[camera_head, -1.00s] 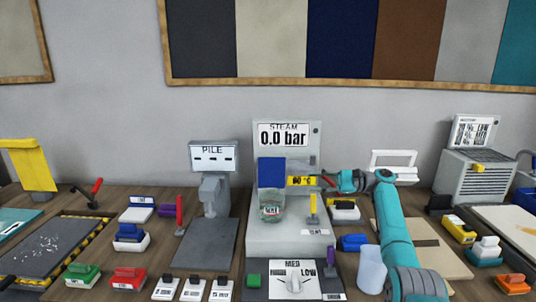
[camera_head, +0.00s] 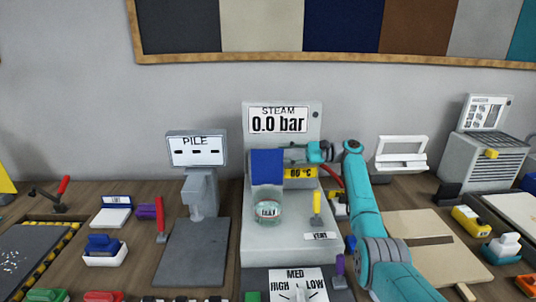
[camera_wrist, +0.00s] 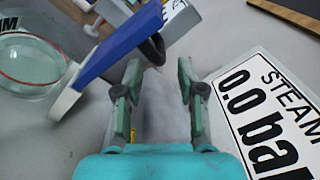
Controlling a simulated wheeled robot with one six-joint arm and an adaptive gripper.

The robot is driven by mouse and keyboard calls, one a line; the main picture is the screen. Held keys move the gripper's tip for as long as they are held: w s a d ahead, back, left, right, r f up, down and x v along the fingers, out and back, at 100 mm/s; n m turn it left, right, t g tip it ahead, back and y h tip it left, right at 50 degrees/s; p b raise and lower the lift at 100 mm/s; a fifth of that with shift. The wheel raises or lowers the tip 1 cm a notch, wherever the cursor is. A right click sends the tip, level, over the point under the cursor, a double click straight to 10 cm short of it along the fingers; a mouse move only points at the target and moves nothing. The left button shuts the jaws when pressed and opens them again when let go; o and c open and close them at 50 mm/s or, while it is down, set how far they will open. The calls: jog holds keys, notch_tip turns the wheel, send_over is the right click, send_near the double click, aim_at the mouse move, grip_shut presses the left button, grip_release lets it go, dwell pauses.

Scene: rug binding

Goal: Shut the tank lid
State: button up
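The steam station's clear glass tank (camera_head: 267,212) stands on the grey body, with a label on its front. Its blue lid (camera_head: 267,166) stands upright, open, above the back of the tank. In the wrist view the lid (camera_wrist: 118,50) is a blue slab with a pale edge, left of my fingers, and the tank (camera_wrist: 28,65) lies beyond it at the far left. My gripper (camera_head: 293,154) is just right of the lid, below the pressure display. In the wrist view my gripper (camera_wrist: 158,80) has its fingers apart with nothing between them. I see no clear contact with the lid.
The steam display (camera_head: 278,119) reads 0.0 bar and stands close behind my gripper. An 80 °C label (camera_head: 299,173) sits below it. A yellow-handled lever (camera_head: 316,203) stands right of the tank. The pile gauge (camera_head: 197,150) is to the left.

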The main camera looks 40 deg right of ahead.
aim_at(268, 154)
jog(key=shift+x, duration=2.9)
grip_shut()
